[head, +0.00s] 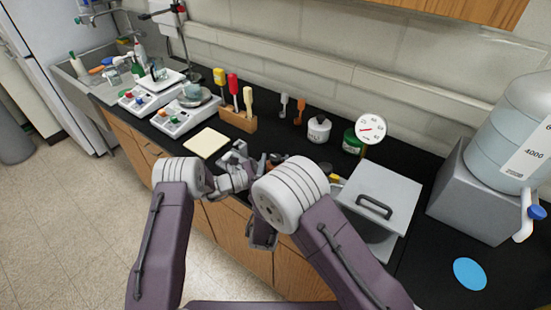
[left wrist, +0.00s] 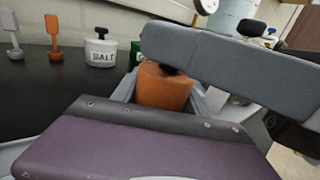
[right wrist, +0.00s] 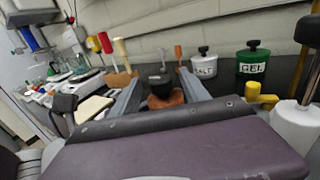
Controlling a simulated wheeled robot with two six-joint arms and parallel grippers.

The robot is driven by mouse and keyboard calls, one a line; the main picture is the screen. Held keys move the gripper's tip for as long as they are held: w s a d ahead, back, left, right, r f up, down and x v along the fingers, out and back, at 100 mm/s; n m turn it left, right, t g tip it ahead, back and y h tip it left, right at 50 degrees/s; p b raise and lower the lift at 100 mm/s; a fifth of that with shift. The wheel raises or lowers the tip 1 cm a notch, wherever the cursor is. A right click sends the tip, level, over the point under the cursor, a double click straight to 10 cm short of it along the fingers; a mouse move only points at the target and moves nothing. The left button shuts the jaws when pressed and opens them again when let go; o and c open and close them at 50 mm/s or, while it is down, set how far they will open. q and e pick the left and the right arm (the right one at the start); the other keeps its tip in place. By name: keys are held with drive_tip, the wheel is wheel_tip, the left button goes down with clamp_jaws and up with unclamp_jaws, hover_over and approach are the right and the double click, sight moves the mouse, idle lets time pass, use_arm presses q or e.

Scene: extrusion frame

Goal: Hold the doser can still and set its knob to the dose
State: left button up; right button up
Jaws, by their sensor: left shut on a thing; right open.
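The doser can is an orange-brown cylinder (left wrist: 163,88) in the middle of the left wrist view. It also shows in the right wrist view (right wrist: 166,99), with its dark knob (right wrist: 160,81) on top. In the head view my arms mostly hide it. My left gripper (left wrist: 160,96) is shut on the can. My right gripper (right wrist: 157,90) is open, its fingers pointing toward the can with the knob between them in that picture; I cannot tell whether they touch it. A large grey bar hides most of the knob in the left wrist view. The dose marks are not readable.
Behind stand a white SALT jar (head: 319,128), a green GEL jar (head: 353,141) and a round dial (head: 371,128). A grey lidded box (head: 378,193) is to the right. A cream pad (head: 206,142) and a tool rack (head: 238,121) are to the left.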

drive_tip(key=shift+w, duration=0.75)
clamp_jaws()
drive_tip(key=shift+m+g+h, duration=0.3)
drive_tip(key=shift+m+h, duration=0.5)
drive_tip(key=shift+h, duration=0.5)
unclamp_jaws()
drive_tip(key=shift+s, duration=0.1)
